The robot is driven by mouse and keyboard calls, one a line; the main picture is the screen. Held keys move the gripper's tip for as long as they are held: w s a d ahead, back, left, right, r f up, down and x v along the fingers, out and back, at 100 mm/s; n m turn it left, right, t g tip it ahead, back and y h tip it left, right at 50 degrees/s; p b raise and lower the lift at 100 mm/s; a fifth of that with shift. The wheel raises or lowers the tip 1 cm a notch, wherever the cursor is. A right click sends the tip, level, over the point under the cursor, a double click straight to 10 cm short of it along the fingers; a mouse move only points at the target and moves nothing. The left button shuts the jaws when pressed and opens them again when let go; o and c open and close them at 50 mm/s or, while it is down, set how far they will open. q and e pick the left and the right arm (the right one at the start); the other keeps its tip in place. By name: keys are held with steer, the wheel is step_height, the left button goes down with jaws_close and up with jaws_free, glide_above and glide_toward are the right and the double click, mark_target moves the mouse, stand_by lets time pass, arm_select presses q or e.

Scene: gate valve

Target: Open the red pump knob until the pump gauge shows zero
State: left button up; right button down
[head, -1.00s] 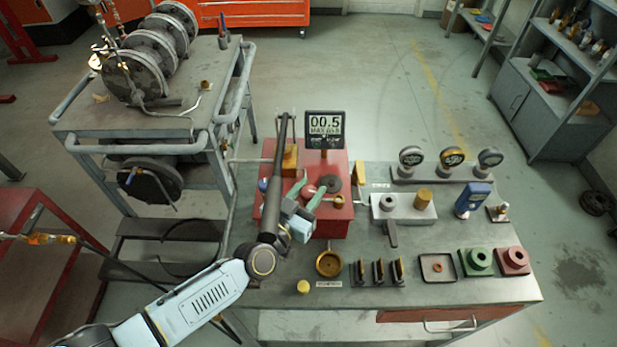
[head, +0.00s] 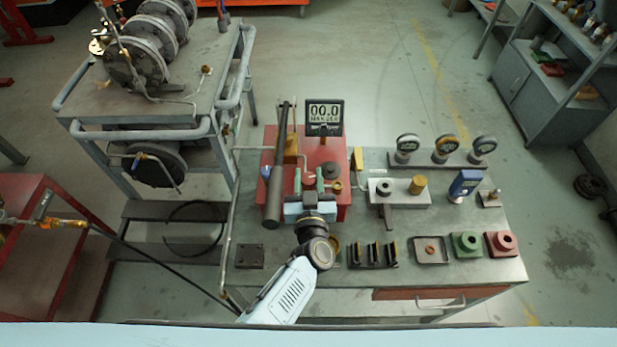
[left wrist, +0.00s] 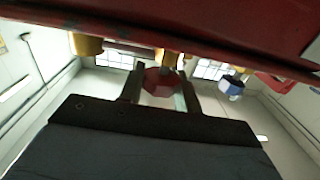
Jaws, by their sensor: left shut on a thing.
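The red pump (head: 349,150) stands on the bench with a digital gauge (head: 324,116) at its back, which reads 00.0. My left gripper (head: 309,176) reaches over the front of the pump, its green fingers on either side of the red knob (head: 309,183). In the left wrist view, the faceted red knob (left wrist: 160,83) sits between the two fingers of my left gripper (left wrist: 162,88), which is shut on it. The knob is partly hidden by the fingers in the head view. My right gripper is in neither view.
A long black pump lever (head: 276,185) rises just left of my left gripper. A grey block with a brass knob (head: 417,185) stands to the right, before a row of dial gauges (head: 446,148). Black clips (head: 373,254) and a tray (head: 432,262) lie near the front edge.

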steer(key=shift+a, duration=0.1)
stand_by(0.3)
arm_select(q)
steer(key=o, duration=1)
steer(key=shift+c, duration=0.2)
steer(key=shift+s, duration=0.1)
